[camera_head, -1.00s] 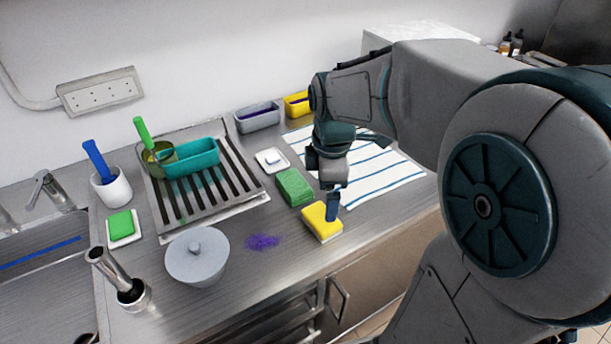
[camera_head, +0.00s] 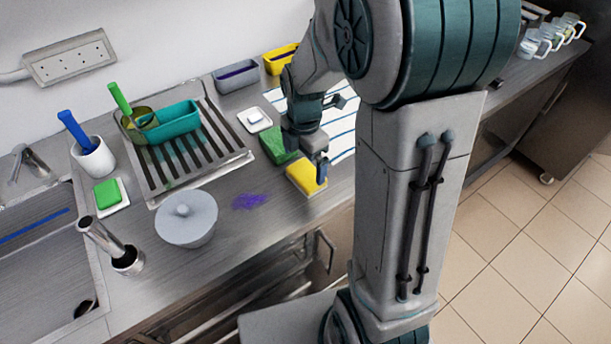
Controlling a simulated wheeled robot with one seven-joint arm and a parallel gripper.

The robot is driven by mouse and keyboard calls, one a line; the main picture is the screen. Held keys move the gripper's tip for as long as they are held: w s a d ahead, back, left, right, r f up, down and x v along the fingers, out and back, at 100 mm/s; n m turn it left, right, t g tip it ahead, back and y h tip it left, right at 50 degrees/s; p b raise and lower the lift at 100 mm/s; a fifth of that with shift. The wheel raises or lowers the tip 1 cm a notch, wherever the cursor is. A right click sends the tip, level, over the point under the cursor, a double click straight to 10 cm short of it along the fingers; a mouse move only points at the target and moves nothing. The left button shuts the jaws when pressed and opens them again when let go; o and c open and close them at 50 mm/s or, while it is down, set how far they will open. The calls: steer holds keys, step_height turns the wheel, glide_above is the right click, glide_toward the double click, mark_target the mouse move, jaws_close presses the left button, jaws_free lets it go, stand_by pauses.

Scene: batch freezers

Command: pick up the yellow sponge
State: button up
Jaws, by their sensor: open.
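The yellow sponge (camera_head: 303,179) lies on the steel counter near its front edge, just in front of a green sponge (camera_head: 273,146). My gripper (camera_head: 320,172) points down at the right end of the yellow sponge. One finger shows against or just above that end; the other finger is hidden behind the gripper body. The jaws are open. I cannot tell whether the finger touches the sponge. My arm hides part of the counter to the right.
A drying rack (camera_head: 165,184) with a teal tub (camera_head: 175,128) stands behind. A small white dish (camera_head: 254,120) and a striped cloth (camera_head: 343,122) lie beyond the sponges.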

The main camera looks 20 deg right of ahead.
mark_target(306, 173)
steer(key=shift+s+d+f+p, duration=0.15)
steer(key=shift+f+p, duration=0.1)
steer(key=shift+f, duration=1.05)
steer(key=shift+w+d+f+p, duration=0.1)
steer(key=shift+f+p, duration=0.1)
steer(key=shift+f, duration=1.1)
steer(key=c, duration=0.8)
